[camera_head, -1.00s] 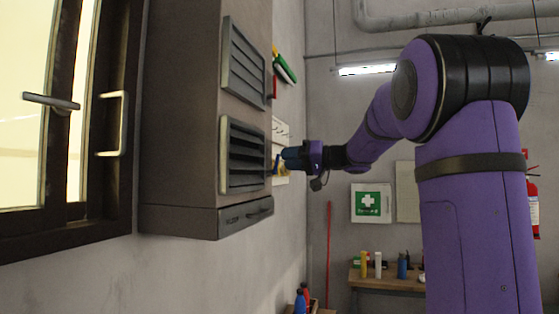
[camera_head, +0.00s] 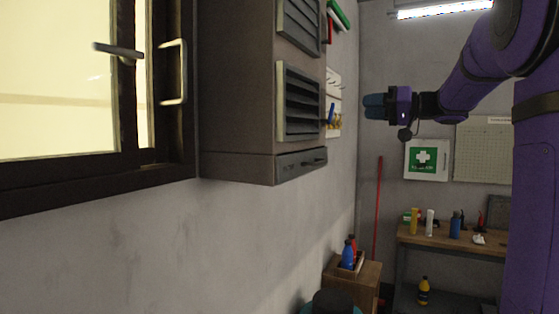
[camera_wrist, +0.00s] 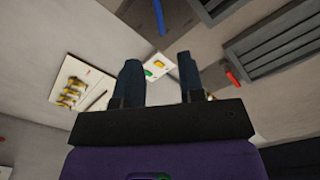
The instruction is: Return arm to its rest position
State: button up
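My arm reaches in from the right in the head view, purple with dark parts. My gripper (camera_head: 374,106) hangs in the air to the right of the grey wall cabinet (camera_head: 240,95), clear of it. In the wrist view my gripper (camera_wrist: 160,78) shows two dark fingers standing apart with a gap between them. Nothing is held between them.
A rack with small hooks (camera_head: 333,100) is on the wall beside the cabinet. A wooden bench (camera_head: 440,242) with bottles stands at the back right, and a small wooden stand (camera_head: 368,272) is below. A window (camera_head: 70,80) is at left.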

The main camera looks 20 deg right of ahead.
jog(key=s+a+f+m+g+h, duration=0.15)
jog(key=s+a+f+g, duration=0.35)
jog(key=a, duration=0.5)
jog(key=s+a+f+n+g+h, duration=0.1)
jog(key=s+a+f+g+h, duration=0.15)
jog(key=s+a+f, duration=0.55)
jog(key=s+a+f+h, duration=0.2)
jog(key=s+f+h, duration=0.1)
jog(key=s+f, duration=0.3)
jog(key=s+a+f+g+h, duration=0.1)
jog(key=s+f+h, duration=0.3)
jog(key=s+f, duration=0.2)
jog(key=shift+s+a+f, duration=0.2)
jog(key=shift+s+a, duration=0.15)
jog(key=shift+s, duration=0.15)
